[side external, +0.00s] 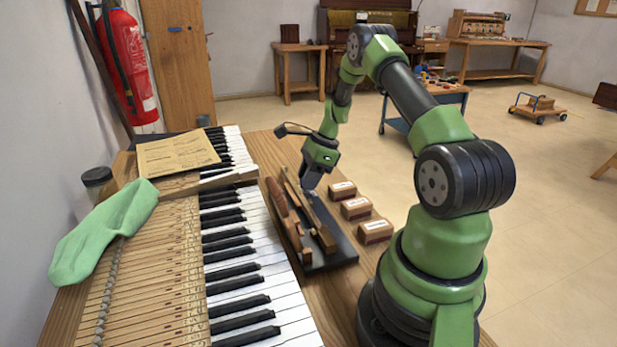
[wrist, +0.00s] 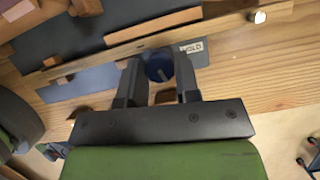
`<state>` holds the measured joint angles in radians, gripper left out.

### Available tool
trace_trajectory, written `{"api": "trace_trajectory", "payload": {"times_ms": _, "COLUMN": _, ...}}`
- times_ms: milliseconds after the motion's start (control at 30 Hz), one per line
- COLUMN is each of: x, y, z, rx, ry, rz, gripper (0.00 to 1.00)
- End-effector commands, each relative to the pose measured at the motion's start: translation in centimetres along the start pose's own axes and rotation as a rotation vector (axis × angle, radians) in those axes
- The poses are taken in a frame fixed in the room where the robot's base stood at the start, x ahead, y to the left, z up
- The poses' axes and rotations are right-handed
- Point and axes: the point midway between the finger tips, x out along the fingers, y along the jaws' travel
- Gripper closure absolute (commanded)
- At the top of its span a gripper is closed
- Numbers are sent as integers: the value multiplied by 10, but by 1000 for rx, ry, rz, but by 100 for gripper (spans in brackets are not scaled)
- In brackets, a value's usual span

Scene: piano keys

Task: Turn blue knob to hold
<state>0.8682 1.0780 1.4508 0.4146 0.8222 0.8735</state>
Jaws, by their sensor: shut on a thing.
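The blue knob (wrist: 159,68) shows in the wrist view, round and dark blue with a pale pointer mark. My gripper (wrist: 157,85) has one finger on each side of it and is shut on it. The pointer slants, and I cannot tell exactly which mark it lines up with. A small pale label (wrist: 191,47), reading roughly "HOLD", is just right of the knob. In the side view my gripper (side external: 311,190) reaches down to the dark base plate (side external: 338,254); the knob is hidden there.
Wooden action parts (side external: 318,231) stand on the plate beside my gripper. Three small labelled boxes (side external: 357,208) lie to the right. The piano keyboard (side external: 255,265) is to the left, with a green cloth (side external: 103,233) and a paper sheet (side external: 178,152) on it.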

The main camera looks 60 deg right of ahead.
Motion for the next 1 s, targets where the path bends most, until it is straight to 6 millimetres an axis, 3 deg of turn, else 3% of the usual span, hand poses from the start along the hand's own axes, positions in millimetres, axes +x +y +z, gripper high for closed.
{"api": "trace_trajectory", "payload": {"times_ms": 1000, "x": 1, "y": -6, "z": 4, "rx": -888, "ry": 0, "rz": 365, "gripper": 94}}
